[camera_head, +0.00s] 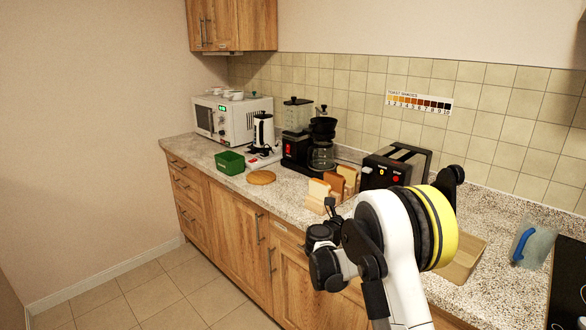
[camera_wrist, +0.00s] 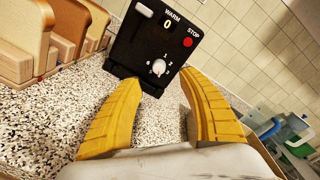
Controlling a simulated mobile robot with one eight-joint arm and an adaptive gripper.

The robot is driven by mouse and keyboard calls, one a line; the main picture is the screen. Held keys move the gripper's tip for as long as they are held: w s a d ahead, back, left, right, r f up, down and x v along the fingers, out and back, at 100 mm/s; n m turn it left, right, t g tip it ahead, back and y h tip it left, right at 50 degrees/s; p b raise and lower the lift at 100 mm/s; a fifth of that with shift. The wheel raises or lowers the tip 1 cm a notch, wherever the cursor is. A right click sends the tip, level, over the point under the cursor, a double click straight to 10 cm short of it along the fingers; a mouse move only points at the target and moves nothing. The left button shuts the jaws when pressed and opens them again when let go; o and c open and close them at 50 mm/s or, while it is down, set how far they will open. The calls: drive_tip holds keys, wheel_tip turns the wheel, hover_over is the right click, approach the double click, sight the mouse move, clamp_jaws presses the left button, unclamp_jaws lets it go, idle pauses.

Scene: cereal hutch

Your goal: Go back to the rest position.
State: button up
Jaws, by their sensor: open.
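My gripper (camera_wrist: 161,82) is open and empty in the wrist view, its two yellow fingers spread apart. It points at the black toaster's (camera_wrist: 158,35) control face, which has a dial, a display and a red button. The fingertips are in front of the toaster; whether they touch it I cannot tell. In the camera_head view my arm is raised over the counter's front edge, right of centre, and hides the fingers. The toaster (camera_head: 377,174) stands behind my arm, against the tiled wall.
Bread slices (camera_head: 335,182) stand in a wooden rack left of the toaster. A coffee maker (camera_head: 321,155), green box (camera_head: 230,163), round board (camera_head: 261,177) and microwave (camera_head: 235,118) lie further left. The floor in front is clear.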

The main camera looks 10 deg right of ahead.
drive_tip(key=s+a+r+n+t+y, duration=0.1)
drive_tip(key=a+r+n+t+y, duration=0.25)
drive_tip(key=r+n, duration=0.4)
drive_tip(key=s+a+r+n+t+y, duration=0.1)
drive_tip(key=a+r+n+t+y, duration=0.3)
drive_tip(key=r, duration=0.7)
drive_tip(key=s+a+r+n+y, duration=0.4)
drive_tip(key=s+a+n+y, duration=0.35)
drive_tip(key=a+n, duration=0.4)
drive_tip(key=s+a+f+n+g+y, duration=0.1)
drive_tip(key=s+f+n+g, duration=0.3)
drive_tip(key=s, duration=0.3)
drive_tip(key=s+a+f+n+g, duration=0.1)
drive_tip(key=s+f+n+g, duration=0.15)
drive_tip(key=s+n, duration=0.4)
drive_tip(key=s+d+f+n+g+h, duration=0.1)
drive_tip(key=s+d+f+n+g, duration=0.1)
drive_tip(key=s+f, duration=0.5)
drive_tip(key=s+d+f+n+g+h, duration=0.1)
drive_tip(key=s+f, duration=0.5)
drive_tip(key=s, duration=0.7)
drive_tip(key=shift+s+d+f+n+g+h, duration=0.35)
drive_tip(key=shift+d+n+g, duration=0.2)
drive_tip(key=shift+d+g, duration=0.7)
